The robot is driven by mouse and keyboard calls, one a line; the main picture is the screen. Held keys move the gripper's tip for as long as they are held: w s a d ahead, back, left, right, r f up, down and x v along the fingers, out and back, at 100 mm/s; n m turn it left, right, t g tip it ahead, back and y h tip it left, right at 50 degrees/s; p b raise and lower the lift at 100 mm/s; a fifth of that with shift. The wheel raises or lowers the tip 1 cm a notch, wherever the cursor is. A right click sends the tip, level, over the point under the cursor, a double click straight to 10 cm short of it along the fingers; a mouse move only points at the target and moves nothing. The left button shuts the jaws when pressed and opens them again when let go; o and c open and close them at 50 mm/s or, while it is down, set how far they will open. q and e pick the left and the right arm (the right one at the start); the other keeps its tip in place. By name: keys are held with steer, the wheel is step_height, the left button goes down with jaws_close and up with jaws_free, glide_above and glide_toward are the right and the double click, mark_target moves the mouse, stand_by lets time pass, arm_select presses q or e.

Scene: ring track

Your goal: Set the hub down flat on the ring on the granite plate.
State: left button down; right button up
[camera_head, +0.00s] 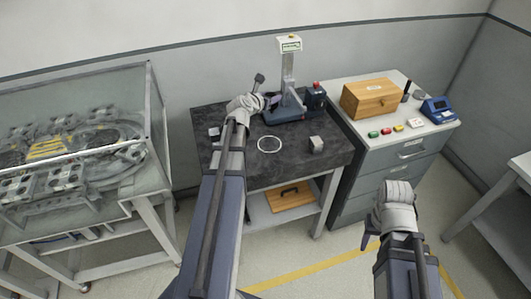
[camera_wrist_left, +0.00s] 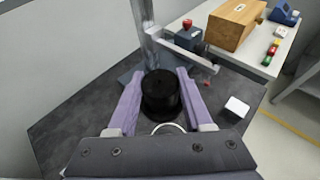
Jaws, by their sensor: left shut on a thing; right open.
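The hub (camera_wrist_left: 160,95) is a black cylinder, upright between the two purple fingers of my left gripper (camera_wrist_left: 160,98), which is shut on it. In the head view my left gripper (camera_head: 268,100) is over the back of the dark granite plate (camera_head: 290,170), and the hub is hard to make out there. The ring (camera_head: 269,144) is a thin pale circle lying on the plate, nearer than the gripper. In the left wrist view the ring (camera_wrist_left: 168,128) shows partly, below the hub. My right gripper (camera_head: 370,238) is open and empty, away from the plate at the lower right.
A gauge stand (camera_head: 288,75) with a column rises at the plate's back, close to my left gripper. A small metal block (camera_head: 316,145) sits right of the ring. A cabinet with a wooden box (camera_head: 369,98) stands right; a glass-covered case (camera_head: 75,130) stands left.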

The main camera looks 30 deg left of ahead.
arm_select(q)
steer(key=b, duration=0.7)
glide_above(266, 135)
steer(key=s+d, duration=0.4)
step_height(266, 135, down, 9)
steer(key=shift+w+f, duration=0.1)
step_height(266, 135, down, 6)
steer(key=b, duration=0.6)
steer(key=shift+f+b, duration=0.1)
steer(key=shift+b, duration=0.2)
step_height(266, 135, down, 4)
steer(key=b, duration=0.3)
steer(key=shift+b, duration=0.4)
steer(key=shift+r, duration=0.2)
steer(key=shift+f, duration=0.1)
